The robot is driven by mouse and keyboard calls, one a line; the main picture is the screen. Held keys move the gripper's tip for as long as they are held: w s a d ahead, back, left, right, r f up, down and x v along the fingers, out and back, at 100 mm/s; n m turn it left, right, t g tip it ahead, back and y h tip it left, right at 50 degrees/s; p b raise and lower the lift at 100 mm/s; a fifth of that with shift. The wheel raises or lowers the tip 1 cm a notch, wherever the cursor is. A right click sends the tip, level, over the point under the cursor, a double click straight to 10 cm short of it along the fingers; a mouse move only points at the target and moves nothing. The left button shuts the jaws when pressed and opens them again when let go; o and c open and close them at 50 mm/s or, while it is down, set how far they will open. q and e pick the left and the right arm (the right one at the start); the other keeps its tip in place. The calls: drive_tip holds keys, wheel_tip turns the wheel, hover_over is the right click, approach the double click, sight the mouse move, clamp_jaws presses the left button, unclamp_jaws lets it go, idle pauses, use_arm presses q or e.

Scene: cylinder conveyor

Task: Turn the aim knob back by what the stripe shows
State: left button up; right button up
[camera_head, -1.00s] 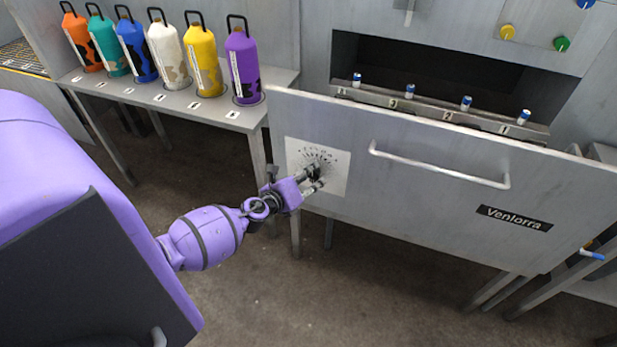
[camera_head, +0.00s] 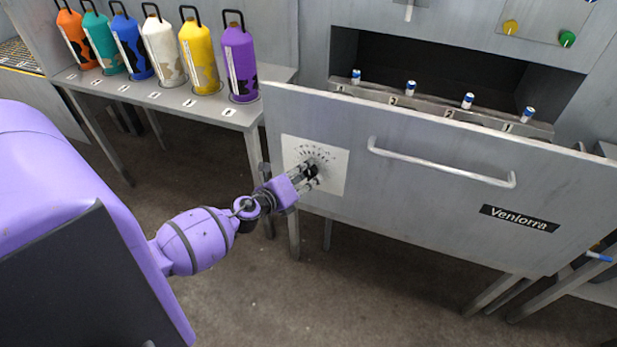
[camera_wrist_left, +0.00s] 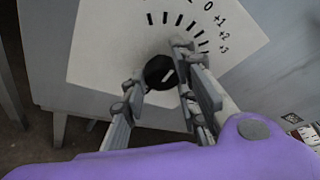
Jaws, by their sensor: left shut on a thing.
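The aim knob (camera_wrist_left: 158,71) is a dark round knob with a pale pointer mark, at the centre of a dial on a white plate (camera_wrist_left: 110,40). Printed numbers 0, +1, +2, +3 run along the upper right of the dial in the left wrist view. In the head view the plate (camera_head: 332,182) is on the left part of a large grey panel. My left gripper (camera_wrist_left: 160,78) has one finger on each side of the knob and is shut on it. It also shows in the head view (camera_head: 311,172), where it hides much of the knob. My right gripper is out of view.
The grey panel (camera_head: 420,220) has a long handle (camera_head: 440,162) and a "Venlorra" label. Behind it, several small blue-and-white cylinders (camera_head: 411,88) stand on a numbered rail. Several coloured bottles (camera_head: 240,62) with stripes stand on a shelf (camera_head: 180,100) at the upper left.

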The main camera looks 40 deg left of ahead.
use_arm(q)
drive_tip(key=n+b, duration=0.1)
drive_tip(key=b, duration=0.1)
drive_tip(key=f+n+b, duration=0.1)
drive_tip(key=n+h+b, duration=0.1)
drive_tip(key=b, duration=0.1)
drive_tip(key=shift+s+a+f+t+b, duration=0.15)
drive_tip(key=shift+s+f+t+b, duration=0.15)
drive_tip(key=shift+t, duration=0.1)
drive_tip(key=shift+r+n, duration=0.1)
drive_tip(key=shift+n, duration=0.2)
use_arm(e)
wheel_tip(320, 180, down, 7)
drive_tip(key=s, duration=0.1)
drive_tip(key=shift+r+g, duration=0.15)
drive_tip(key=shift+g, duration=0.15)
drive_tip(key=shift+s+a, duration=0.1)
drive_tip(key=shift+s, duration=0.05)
use_arm(q)
drive_tip(key=o, duration=1)
drive_tip(key=shift+w+r, duration=0.1)
drive_tip(key=shift+r, duration=0.05)
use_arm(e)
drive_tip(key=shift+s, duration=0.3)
use_arm(q)
drive_tip(key=shift+r, duration=0.1)
